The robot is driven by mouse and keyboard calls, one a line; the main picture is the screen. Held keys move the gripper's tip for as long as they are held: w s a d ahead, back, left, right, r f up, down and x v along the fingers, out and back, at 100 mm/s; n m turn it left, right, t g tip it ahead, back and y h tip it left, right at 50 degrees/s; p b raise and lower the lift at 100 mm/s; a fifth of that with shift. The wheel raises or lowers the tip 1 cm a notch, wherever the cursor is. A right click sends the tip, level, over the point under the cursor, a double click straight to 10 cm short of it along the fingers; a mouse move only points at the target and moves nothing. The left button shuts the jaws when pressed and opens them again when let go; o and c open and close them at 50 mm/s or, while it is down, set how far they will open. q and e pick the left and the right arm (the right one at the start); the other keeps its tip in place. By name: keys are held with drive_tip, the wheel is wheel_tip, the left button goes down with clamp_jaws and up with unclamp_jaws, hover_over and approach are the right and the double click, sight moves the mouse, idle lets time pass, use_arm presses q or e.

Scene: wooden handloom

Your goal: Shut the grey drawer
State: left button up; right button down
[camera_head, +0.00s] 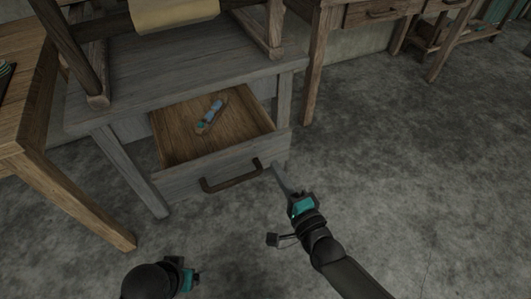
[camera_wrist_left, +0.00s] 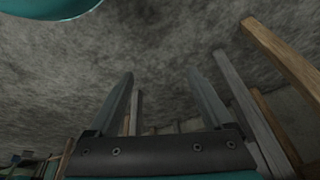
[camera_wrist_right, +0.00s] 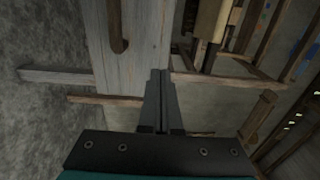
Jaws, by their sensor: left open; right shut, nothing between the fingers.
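The grey drawer (camera_head: 183,183) stands pulled out from under the grey wooden table of the loom, its wooden inside bare around a small object. Its dark curved handle (camera_head: 232,179) is on the front panel; the handle also shows in the right wrist view (camera_wrist_right: 118,30). My right gripper (camera_head: 275,168) is shut and empty, its fingertips close to the right end of the drawer front; I cannot tell whether they touch. My left gripper (camera_wrist_left: 163,85) is open and empty in the left wrist view, with floor and wooden legs beyond it. In the head view its fingers are hidden.
A blue and teal shuttle-like object (camera_head: 210,116) lies in the drawer. The grey table (camera_head: 180,72) carries the loom frame. A brown table (camera_head: 75,205) stands at left, another (camera_head: 318,60) at the back. The floor (camera_head: 420,180) at right is clear.

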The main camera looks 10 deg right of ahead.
sight(260, 142)
drive_tip(key=b+x, duration=0.1)
drive_tip(key=x, duration=0.4)
drive_tip(key=shift+w+b, duration=0.1)
drive_tip(key=shift+b, duration=0.2)
use_arm(q)
drive_tip(key=shift+t, duration=0.5)
drive_tip(key=shift+w+r+b, duration=0.2)
drive_tip(key=shift+r+b, duration=0.1)
drive_tip(key=shift+r, duration=2.4)
use_arm(e)
drive_tip(key=shift+x, duration=0.95)
